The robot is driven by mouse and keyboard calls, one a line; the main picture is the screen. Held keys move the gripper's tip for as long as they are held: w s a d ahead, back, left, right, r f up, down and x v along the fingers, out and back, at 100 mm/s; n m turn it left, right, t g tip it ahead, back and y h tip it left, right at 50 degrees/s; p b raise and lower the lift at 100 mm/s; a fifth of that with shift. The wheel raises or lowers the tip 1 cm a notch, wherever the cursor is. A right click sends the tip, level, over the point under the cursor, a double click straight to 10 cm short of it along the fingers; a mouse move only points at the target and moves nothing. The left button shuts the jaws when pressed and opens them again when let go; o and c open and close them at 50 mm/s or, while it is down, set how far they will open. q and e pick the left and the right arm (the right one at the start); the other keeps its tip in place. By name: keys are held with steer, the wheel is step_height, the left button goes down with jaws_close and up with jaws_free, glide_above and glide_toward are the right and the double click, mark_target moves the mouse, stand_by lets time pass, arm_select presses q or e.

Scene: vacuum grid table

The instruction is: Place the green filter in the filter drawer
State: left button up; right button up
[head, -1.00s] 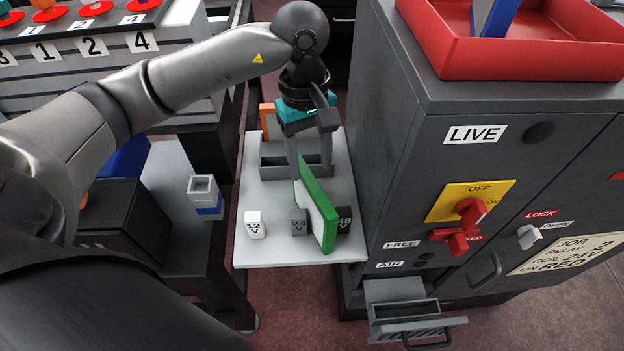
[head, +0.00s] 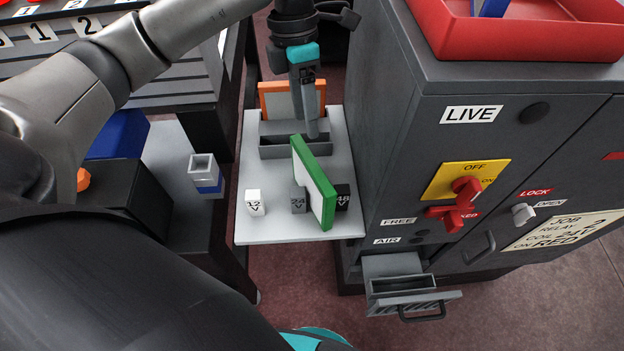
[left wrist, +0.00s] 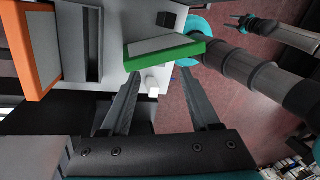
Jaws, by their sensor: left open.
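The green filter (head: 315,182), a pale panel in a green frame, stands on edge on the light grey side table (head: 270,228). My left gripper (head: 312,133) is open and empty, above and behind the filter in the head view. In the left wrist view, the green filter (left wrist: 165,50) lies just beyond the spread fingertips (left wrist: 162,75), not between them. The filter drawer (head: 400,283), a grey drawer low on the cabinet, is pulled out and looks empty. My right gripper (left wrist: 238,22) shows small in the left wrist view, its jaws unclear.
A white cube (head: 255,203), a grey cube (head: 299,200) and a black cube (head: 342,197) sit near the green filter. The cabinet (head: 400,150) rises close at the right.

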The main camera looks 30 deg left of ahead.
mark_target(312, 155)
arm_select(q)
steer(key=n, duration=0.4)
steer(key=shift+w+a+r+n, duration=0.15)
steer(key=shift+w+a+n, duration=0.1)
steer(key=shift+n, duration=0.15)
steer(key=n, duration=0.4)
steer(key=shift+w+a+r+n+h+p, duration=0.15)
steer(key=shift+w+a+n+h+p, duration=0.05)
steer(key=shift+n+h+p, duration=0.15)
steer(key=f+n, duration=0.3)
steer(key=s+d+f+n, duration=0.1)
steer(key=f+n, duration=0.2)
steer(key=d+f+n, duration=0.1)
steer(key=f+n, duration=0.1)
steer(key=n, duration=0.1)
steer(key=shift+s+d+f+n+g+h+p, duration=0.15)
steer(key=shift+s+f+n+g+h+p, duration=0.15)
steer(key=shift+f+g+h+p, duration=0.1)
steer(key=x, duration=0.4)
steer(key=shift+s+f, duration=0.3)
steer(key=shift+s, duration=0.15)
steer(key=shift+f, duration=0.3)
steer(key=shift+f, duration=0.25)
